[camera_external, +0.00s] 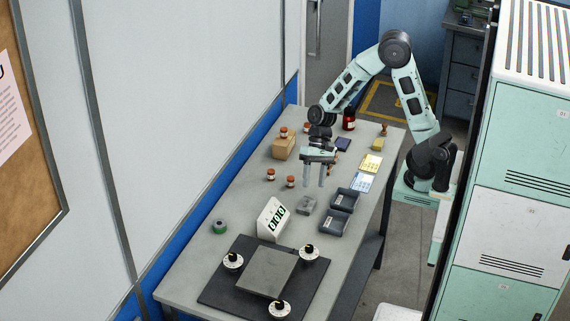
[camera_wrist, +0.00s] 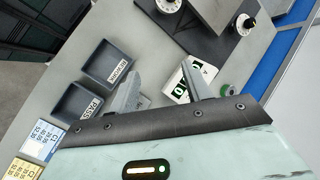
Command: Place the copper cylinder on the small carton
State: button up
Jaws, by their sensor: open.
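The small carton is a tan box (camera_external: 284,147) on the far left part of the bench in the external view. A small orange-brown jar-like piece (camera_external: 284,131) shows at its top edge; I cannot tell whether it stands on the carton or behind it. A small copper-brown upright piece (camera_external: 385,129) stands at the far right corner and may be the copper cylinder; it is too small to be sure. My gripper (camera_external: 314,184) is open and empty above the middle of the bench, right of and nearer than the carton. Its fingers (camera_wrist: 160,76) point down, apart. The wrist view shows neither carton nor cylinder.
Two dark trays (camera_external: 344,199) (camera_wrist: 108,63), a grey block (camera_external: 306,205) and a white display (camera_external: 272,219) (camera_wrist: 190,82) stand nearby. Small jars (camera_external: 291,181) stand left of my gripper. A red bottle (camera_external: 349,119) stands behind. A dark plate (camera_external: 225,293) with dials fills the near end.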

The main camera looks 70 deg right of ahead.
jog(key=s+a+r+n+h, duration=0.1)
jog(key=s+n+h, duration=0.2)
jog(key=s+n, duration=0.4)
jog(key=s+a+r+n+t+h, duration=0.1)
jog(key=s+a+n+h, duration=0.1)
jog(key=s+n, duration=0.5)
jog(key=s, duration=0.3)
jog(key=shift+s+a+r+n+h, duration=0.15)
jog(key=shift+s+r+n+h, duration=0.05)
jog(key=shift+n+h, duration=0.2)
